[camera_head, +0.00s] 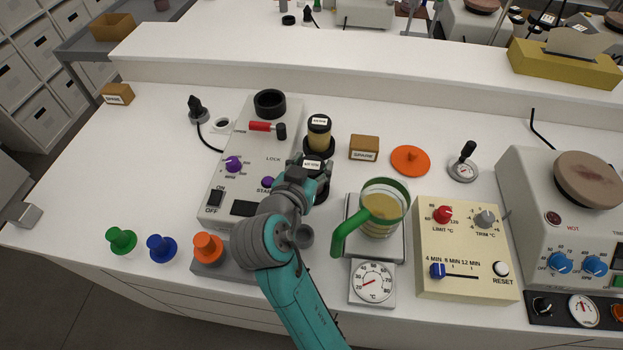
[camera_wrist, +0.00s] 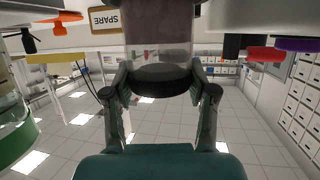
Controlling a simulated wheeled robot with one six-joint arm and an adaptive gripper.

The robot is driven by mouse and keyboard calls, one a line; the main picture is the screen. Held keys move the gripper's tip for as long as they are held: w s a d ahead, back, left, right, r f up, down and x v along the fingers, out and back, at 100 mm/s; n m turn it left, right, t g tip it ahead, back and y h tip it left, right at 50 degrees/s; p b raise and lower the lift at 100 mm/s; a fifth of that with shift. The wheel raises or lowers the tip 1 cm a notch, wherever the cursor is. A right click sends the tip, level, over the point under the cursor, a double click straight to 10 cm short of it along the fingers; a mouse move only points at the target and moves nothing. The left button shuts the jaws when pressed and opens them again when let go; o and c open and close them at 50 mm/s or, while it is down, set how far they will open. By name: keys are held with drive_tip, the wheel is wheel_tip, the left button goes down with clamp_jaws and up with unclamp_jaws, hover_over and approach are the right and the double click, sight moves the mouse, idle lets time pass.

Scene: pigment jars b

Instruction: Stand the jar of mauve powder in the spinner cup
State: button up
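The jar with mauve-grey contents (camera_wrist: 158,40) shows large in the wrist view, which looks upside down, with its dark lid (camera_wrist: 160,76) towards the bottom. My gripper (camera_head: 311,170) has one finger on each side of it, seemingly touching, so it looks shut on the jar. In the head view only the jar's black, labelled lid (camera_head: 312,163) shows clearly. Whether it is lifted off its dark base, I cannot tell. The spinner cup, a black open ring (camera_head: 270,102), is empty at the back of the spinner housing (camera_head: 247,124).
A yellow-powder jar (camera_head: 319,136) stands close behind my gripper. A green-handled jug (camera_head: 384,212) stands to the right of my gripper.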

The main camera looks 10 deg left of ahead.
clamp_jaws()
drive_tip(key=shift+r, duration=0.1)
